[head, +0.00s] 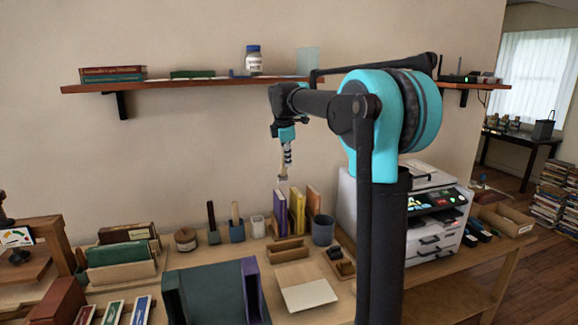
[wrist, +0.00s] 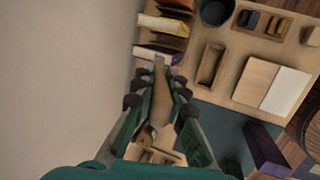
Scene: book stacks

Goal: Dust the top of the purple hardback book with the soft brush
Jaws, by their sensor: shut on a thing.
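A purple hardback book (head: 281,214) stands upright at the left end of a short row on the table, beside a yellow book (head: 297,212). In the wrist view the purple book (wrist: 150,53) shows just beyond the brush tip. My gripper (head: 287,158) points down above that book and is shut on the soft brush (head: 283,172). The brush's pale wooden handle (wrist: 160,105) runs between the fingers in the wrist view. Its tip is close over the book's top; I cannot tell whether it touches.
An orange book (head: 313,203) and a dark cup (head: 323,230) stand to the right. A wooden tray (head: 288,250) lies in front. The wall shelf (head: 190,84) is behind my arm.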

